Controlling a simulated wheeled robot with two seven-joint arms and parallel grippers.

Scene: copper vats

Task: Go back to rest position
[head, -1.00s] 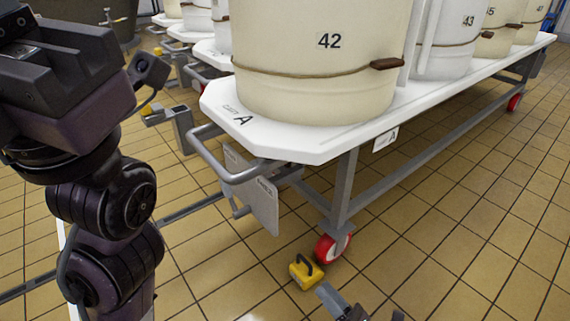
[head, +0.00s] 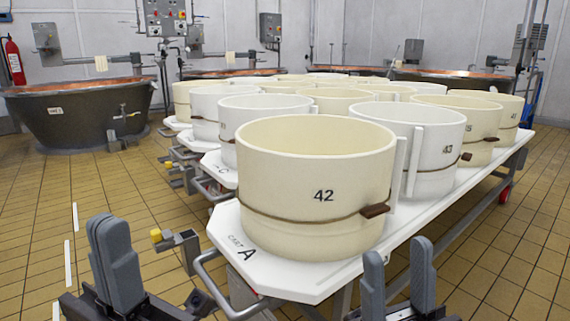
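My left gripper (head: 115,262) is at the bottom left, with its grey fingers pointing up. Its fingers overlap from this angle, so its opening cannot be judged; no held object shows. My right gripper (head: 398,278) is at the bottom, right of centre. Its two grey fingers stand upright with a gap between them, open and empty. Both grippers appear in front of the white cart A (head: 290,283), the right one overlapping its near edge in the picture. The cart carries a cream tub marked 42 (head: 310,222) at its near end.
A metal handle (head: 213,283) projects from the cart's near end, between my grippers. More tubs, including a white one marked 43 (head: 434,165), stand behind. A dark copper-rimmed vat (head: 75,125) is at the back left. The tiled floor (head: 45,195) at left is largely open.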

